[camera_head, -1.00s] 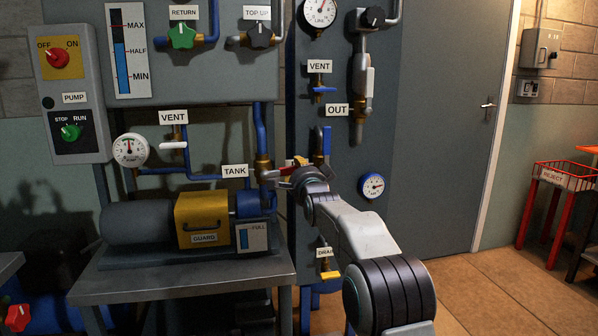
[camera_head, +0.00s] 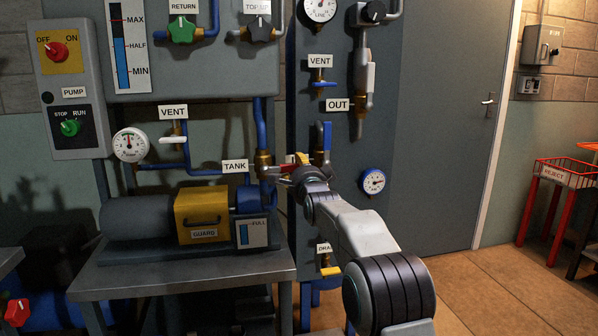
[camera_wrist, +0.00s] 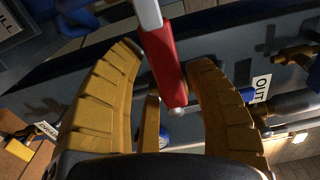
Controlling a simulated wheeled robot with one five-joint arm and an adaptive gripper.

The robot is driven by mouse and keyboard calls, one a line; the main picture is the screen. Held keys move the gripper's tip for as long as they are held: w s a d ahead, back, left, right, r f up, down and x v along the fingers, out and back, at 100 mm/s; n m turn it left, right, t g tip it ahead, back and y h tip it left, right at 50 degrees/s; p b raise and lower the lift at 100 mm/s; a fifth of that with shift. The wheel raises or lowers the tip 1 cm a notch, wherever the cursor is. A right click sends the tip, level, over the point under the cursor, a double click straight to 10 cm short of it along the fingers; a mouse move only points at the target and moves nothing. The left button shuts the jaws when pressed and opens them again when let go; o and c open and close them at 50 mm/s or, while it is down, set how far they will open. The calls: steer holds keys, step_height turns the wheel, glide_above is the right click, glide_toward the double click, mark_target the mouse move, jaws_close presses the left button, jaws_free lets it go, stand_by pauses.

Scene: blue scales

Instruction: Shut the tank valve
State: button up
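The tank valve sits beside the TANK label (camera_head: 235,166), on a brass fitting (camera_head: 263,160) in the blue pipe. Its red lever (camera_head: 283,171) points right, towards my gripper (camera_head: 300,162). The fingers are apart. A gap shows between the lever and the left finger; the lever is close to the right finger, and I cannot tell whether they touch. In the head view my wrist hides part of the fingers.
A blue-handled valve (camera_head: 326,138) stands just above my gripper. The dark panel with the OUT label (camera_head: 338,105) and a round gauge (camera_head: 373,181) is behind my arm. The pump with its yellow guard (camera_head: 202,215) is at lower left.

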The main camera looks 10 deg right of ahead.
steer(key=shift+o, duration=1.3)
steer(key=shift+s, duration=0.15)
steer(key=s, duration=1.1)
steer(key=shift+s, duration=0.4)
